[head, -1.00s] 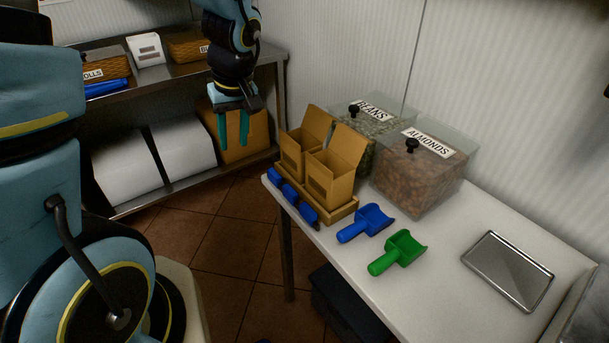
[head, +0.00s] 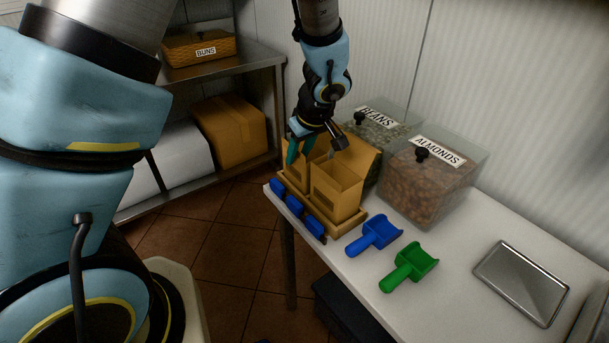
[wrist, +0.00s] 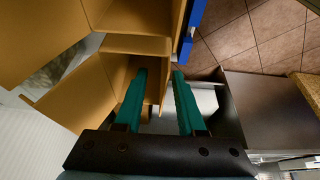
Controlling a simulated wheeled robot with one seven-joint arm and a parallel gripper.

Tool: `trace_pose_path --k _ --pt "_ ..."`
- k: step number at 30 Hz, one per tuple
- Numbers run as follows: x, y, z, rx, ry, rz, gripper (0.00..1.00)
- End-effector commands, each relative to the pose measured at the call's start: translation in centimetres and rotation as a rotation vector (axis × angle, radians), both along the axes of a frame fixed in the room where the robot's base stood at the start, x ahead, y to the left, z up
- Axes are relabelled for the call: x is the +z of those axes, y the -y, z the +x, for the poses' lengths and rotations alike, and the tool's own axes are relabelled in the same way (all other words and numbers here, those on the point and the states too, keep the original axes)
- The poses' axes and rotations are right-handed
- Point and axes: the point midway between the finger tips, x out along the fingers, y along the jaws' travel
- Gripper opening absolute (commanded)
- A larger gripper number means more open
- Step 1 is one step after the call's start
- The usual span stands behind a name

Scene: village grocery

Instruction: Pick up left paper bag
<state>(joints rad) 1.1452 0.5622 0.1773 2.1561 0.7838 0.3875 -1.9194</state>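The left paper bag (head: 295,177) stands open on the wooden tray, partly hidden by my gripper and the right paper bag (head: 337,190). My gripper (head: 308,154) is just above the left bag, fingers pointing down. In the wrist view the two teal fingers (wrist: 160,100) are apart. The left finger overlaps the inside of a brown bag (wrist: 136,45), and the right finger lies outside its edge. I cannot tell how deep the fingers reach. Nothing is visibly gripped.
The wooden tray (head: 350,223) has several blue pieces (head: 296,205) along its front. Bins of beans (head: 383,135) and almonds (head: 425,180) stand behind. A blue scoop (head: 375,235), green scoop (head: 409,267) and metal tray (head: 521,282) lie on the white table (head: 455,250).

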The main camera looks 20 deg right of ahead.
Motion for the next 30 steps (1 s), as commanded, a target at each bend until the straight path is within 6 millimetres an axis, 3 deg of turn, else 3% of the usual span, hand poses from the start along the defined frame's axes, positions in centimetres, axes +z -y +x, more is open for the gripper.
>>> trace_pose_path --k 12,22,30 --pt "-3.9 -1.0 2.3 -0.001 -0.001 0.003 0.39" --pt "-4.4 -1.0 2.5 0.000 -0.001 -0.001 0.39" --pt "-4.4 -1.0 2.5 0.000 -0.001 0.000 0.08"
